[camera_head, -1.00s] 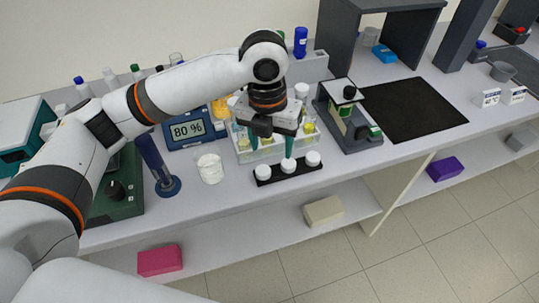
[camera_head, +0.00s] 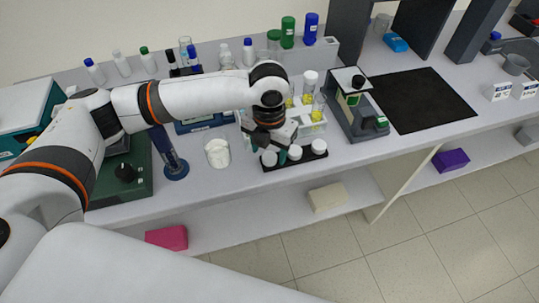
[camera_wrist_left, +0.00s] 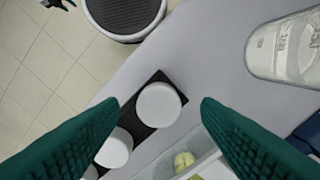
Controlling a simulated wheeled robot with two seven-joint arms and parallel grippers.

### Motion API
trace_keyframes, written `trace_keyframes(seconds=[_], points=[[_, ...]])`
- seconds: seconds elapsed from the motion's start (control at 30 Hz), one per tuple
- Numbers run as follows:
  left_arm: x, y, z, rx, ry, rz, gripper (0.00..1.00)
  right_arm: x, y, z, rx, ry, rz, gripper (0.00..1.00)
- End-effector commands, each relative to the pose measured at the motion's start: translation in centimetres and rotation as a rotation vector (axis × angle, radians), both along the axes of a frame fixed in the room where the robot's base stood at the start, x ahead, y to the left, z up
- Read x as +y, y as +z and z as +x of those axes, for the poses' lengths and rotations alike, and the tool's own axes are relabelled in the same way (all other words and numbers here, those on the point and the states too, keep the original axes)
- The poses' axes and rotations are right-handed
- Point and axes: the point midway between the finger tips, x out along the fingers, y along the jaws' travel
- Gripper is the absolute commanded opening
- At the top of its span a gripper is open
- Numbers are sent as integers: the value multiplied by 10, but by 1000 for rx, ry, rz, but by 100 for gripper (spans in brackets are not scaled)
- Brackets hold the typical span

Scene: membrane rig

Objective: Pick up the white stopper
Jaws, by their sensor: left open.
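Three white stoppers stand in a row on a black strip at the bench's front edge: the left one (camera_head: 269,160), the middle one (camera_head: 295,152) and the right one (camera_head: 318,146). My left gripper (camera_head: 268,154) is open and empty, pointing down over the left stopper. In the left wrist view, the end stopper (camera_wrist_left: 158,104) lies between the two green fingers, apart from both. The neighbouring stopper (camera_wrist_left: 115,148) shows beside a finger, and the third is mostly hidden.
A white beaker (camera_head: 217,153) stands left of the strip. A clear rack (camera_head: 314,128) with yellow-topped items is just behind it. A microscope-like device (camera_head: 352,110) stands to the right, beside a black mat (camera_head: 420,100). The bench's front edge is close.

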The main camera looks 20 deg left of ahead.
Motion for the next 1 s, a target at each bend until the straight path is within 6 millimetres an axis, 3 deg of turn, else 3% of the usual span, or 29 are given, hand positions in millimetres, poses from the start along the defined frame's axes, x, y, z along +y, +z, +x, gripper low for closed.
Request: trace_keyframes(seconds=[0.13, 0.37, 0.63, 1.0], points=[[-1, -14, -1, 0, -2, 0, 58, 0, 2, 0, 0, 0, 0, 36], [-1, -15, 0, -1, -2, 0, 58, 0, 2, 0, 0, 0, 0, 36], [-1, -15, 0, -1, -2, 0, 15, -1, 2, 0, 0, 0, -2, 36], [-1, -6, 1, -4, -2, -3, 15, -4, 0, -1, 1, 2, -5, 36]])
